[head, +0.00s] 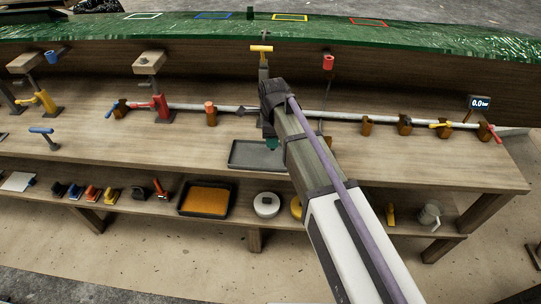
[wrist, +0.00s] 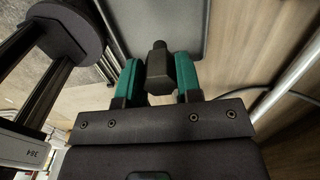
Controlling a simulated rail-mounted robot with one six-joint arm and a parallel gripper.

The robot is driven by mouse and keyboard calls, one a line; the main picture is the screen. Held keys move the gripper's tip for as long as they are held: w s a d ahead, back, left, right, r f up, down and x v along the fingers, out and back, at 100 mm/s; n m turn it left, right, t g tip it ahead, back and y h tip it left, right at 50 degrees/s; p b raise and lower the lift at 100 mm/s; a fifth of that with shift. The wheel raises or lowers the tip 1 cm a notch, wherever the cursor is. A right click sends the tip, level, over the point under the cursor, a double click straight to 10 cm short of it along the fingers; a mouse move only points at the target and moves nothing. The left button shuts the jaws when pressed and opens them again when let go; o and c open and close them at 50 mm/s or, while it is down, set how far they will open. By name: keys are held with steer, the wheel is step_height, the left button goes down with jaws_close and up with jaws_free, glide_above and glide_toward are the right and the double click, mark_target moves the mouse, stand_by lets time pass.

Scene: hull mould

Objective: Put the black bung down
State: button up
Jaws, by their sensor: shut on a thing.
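The black bung (wrist: 158,72) is a dark stepped plug with a narrower end. In the wrist view it sits between the two teal fingers of my gripper (wrist: 158,80), which is shut on it. In the head view the teal fingertips of my gripper (head: 271,144) show small, pointing down at the back edge of a shallow dark grey tray (head: 240,165) on the bench. The bung cannot be made out in the head view. A flat grey surface (wrist: 185,22), likely the tray, lies beyond the bung in the wrist view. I cannot tell whether the bung touches anything.
A long pale pipe (head: 350,116) runs along the wooden bench (head: 440,165) behind the tray, on brown supports. Red and yellow clamps stand at the left. The lower shelf holds an orange-filled tray (head: 206,199) and a white round item (head: 266,205). Bench beside the tray is bare.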

step_height(320, 180, down, 4)
steer(key=b, duration=0.4)
steer(key=shift+r+p, duration=0.3)
steer(key=shift+f, duration=0.2)
steer(key=o, duration=0.9)
steer(key=shift+r, duration=0.1)
step_height(320, 180, up, 12)
steer(key=p, duration=1.2)
steer(key=shift+r, duration=0.25)
steer(key=shift+f, duration=0.15)
